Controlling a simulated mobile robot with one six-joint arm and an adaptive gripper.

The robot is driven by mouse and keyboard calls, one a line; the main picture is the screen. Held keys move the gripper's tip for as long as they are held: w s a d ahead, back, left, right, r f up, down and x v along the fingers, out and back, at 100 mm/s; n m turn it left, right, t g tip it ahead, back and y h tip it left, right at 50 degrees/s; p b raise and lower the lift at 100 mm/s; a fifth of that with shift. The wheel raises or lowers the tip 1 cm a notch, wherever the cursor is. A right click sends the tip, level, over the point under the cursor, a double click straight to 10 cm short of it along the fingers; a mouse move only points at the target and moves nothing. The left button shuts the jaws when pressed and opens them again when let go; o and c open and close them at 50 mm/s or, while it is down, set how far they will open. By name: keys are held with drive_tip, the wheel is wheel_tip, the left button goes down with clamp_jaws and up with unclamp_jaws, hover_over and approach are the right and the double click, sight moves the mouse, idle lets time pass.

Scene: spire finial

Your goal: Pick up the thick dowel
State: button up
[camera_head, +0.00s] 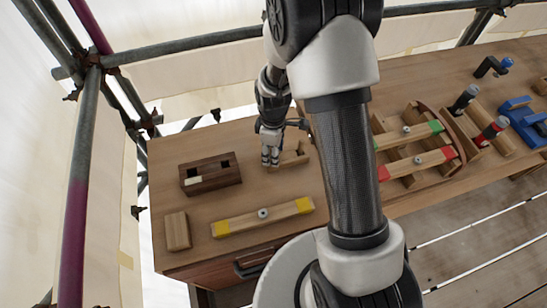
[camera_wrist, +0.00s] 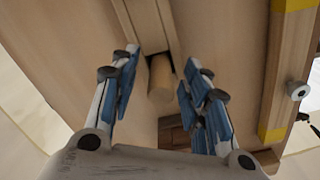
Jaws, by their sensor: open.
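The thick dowel is a plain, light-wood round piece (camera_wrist: 160,78) in the wrist view. It lies between the two fingers of my gripper (camera_wrist: 157,95), at the end of a wooden holder (camera_wrist: 148,22). The fingers are spread with a gap on each side of it. In the head view my gripper (camera_head: 270,160) points down at the table, at the left end of the small wooden holder (camera_head: 292,160). The dowel cannot be clearly made out there, and my gripper covers that spot.
A dark wood box (camera_head: 211,180) with openings stands to the left. A yellow-ended bar (camera_head: 262,216) and a small wood block (camera_head: 177,231) lie nearer the front edge. Right of my arm are a rack with green- and red-ended bars (camera_head: 415,158), dark-handled tools (camera_head: 464,100) and a blue vise (camera_head: 522,120).

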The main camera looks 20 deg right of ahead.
drive_tip(key=shift+f, duration=0.6)
drive_tip(key=shift+r, duration=0.1)
drive_tip(key=shift+c, duration=0.4)
drive_tip(key=c, duration=0.9)
wheel_tip(320, 180, up, 20)
drive_tip(key=p, duration=0.5)
